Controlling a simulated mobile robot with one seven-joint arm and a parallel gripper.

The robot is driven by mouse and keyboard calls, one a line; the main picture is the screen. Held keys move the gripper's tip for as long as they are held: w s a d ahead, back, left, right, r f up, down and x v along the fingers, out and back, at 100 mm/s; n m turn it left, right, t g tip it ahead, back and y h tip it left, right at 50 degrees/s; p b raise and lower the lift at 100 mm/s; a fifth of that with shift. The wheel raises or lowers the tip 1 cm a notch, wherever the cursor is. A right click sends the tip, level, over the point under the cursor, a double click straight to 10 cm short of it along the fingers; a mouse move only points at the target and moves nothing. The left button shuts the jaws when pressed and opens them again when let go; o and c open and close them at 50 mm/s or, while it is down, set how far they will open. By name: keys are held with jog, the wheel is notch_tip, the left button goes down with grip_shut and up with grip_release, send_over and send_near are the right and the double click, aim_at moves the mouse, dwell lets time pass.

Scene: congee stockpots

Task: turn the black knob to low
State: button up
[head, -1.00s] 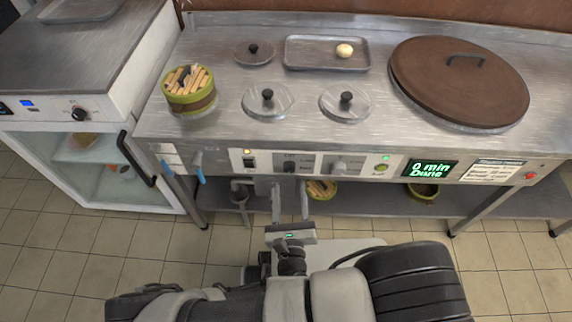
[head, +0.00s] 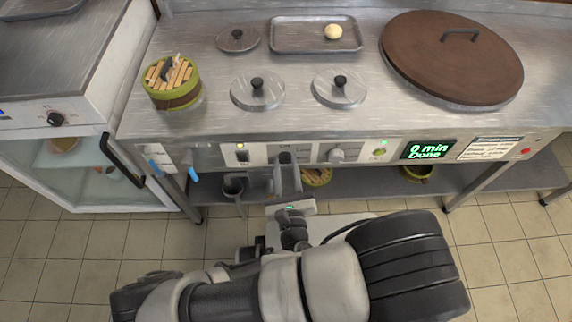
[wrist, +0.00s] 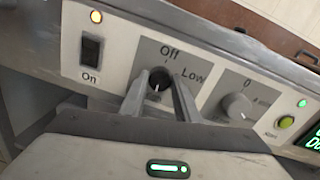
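The black knob (wrist: 158,80) sits on the front panel of the steel counter, below the printed word "Off" and left of the word "Low" in the wrist view. It also shows in the head view (head: 286,157). A small pale mark shows on its face; which way it points is hard to read. My gripper (wrist: 160,89) is at the panel, with one finger on each side of the knob. The fingers look closed in against it. It also shows in the head view (head: 286,172). The fingers hide the knob's lower sides.
A grey knob (wrist: 237,106) is close on the right, and a black "On" switch (wrist: 90,50) is on the left. A green-lit button (head: 379,153) and a display (head: 428,149) reading "0 min Done" are farther right. Lidded pots (head: 257,91) stand above.

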jog(key=c, duration=0.4)
jog(key=shift+r, duration=0.1)
jog(key=shift+n+p, duration=0.75)
jog(key=shift+n, duration=0.25)
jog(key=n+p, duration=0.1)
jog(key=n, duration=0.1)
jog(key=shift+r+n, duration=0.1)
jog(key=shift+n, duration=0.2)
jog(key=n+p, duration=0.1)
jog(key=n, duration=0.5)
jog(key=shift+g, duration=0.3)
jog(key=n+h, duration=0.1)
jog(key=n, duration=0.5)
jog(key=shift+b, duration=0.3)
jog(key=n+b, duration=0.1)
jog(key=n, duration=0.5)
jog(key=shift+a+h, duration=0.1)
jog(key=shift+h, duration=0.2)
